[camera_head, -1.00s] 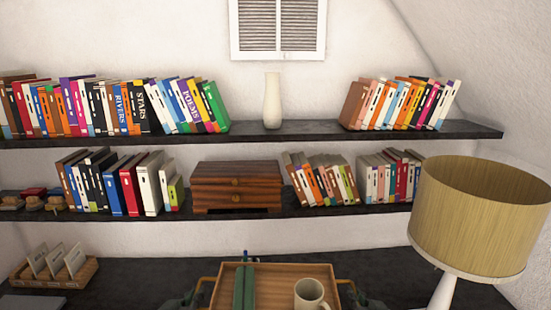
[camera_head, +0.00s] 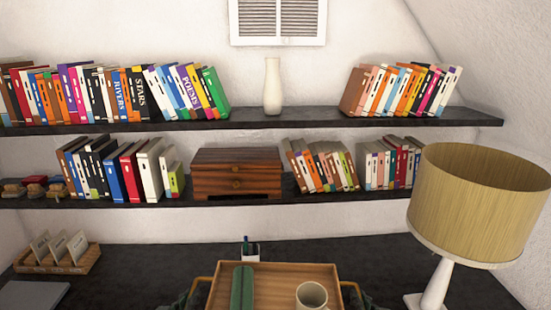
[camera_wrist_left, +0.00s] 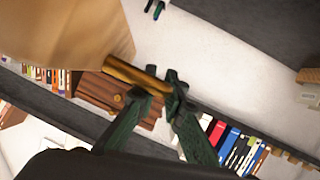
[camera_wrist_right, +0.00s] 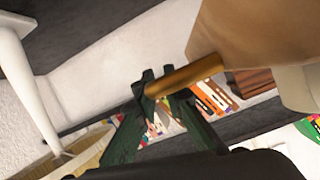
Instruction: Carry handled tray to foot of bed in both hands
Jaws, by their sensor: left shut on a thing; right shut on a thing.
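The wooden handled tray (camera_head: 275,273) is at the bottom middle of the head view, with brass handles at both sides. A green box-like item (camera_head: 242,288) and a white mug (camera_head: 311,296) stand on it. My left gripper (camera_wrist_left: 160,88) is shut on the left brass handle (camera_wrist_left: 135,73). My right gripper (camera_wrist_right: 160,92) is shut on the right brass handle (camera_wrist_right: 190,74). In the head view only dark parts of both grippers show beside the tray. The tray's near edge is cut off by the frame. The bed is not in view.
A dark desk (camera_head: 150,272) lies under and behind the tray. A pen cup (camera_head: 250,251) stands just beyond the tray, a lamp (camera_head: 480,205) at right, and a card holder (camera_head: 58,258) at left. Shelves of books (camera_head: 250,125) line the wall.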

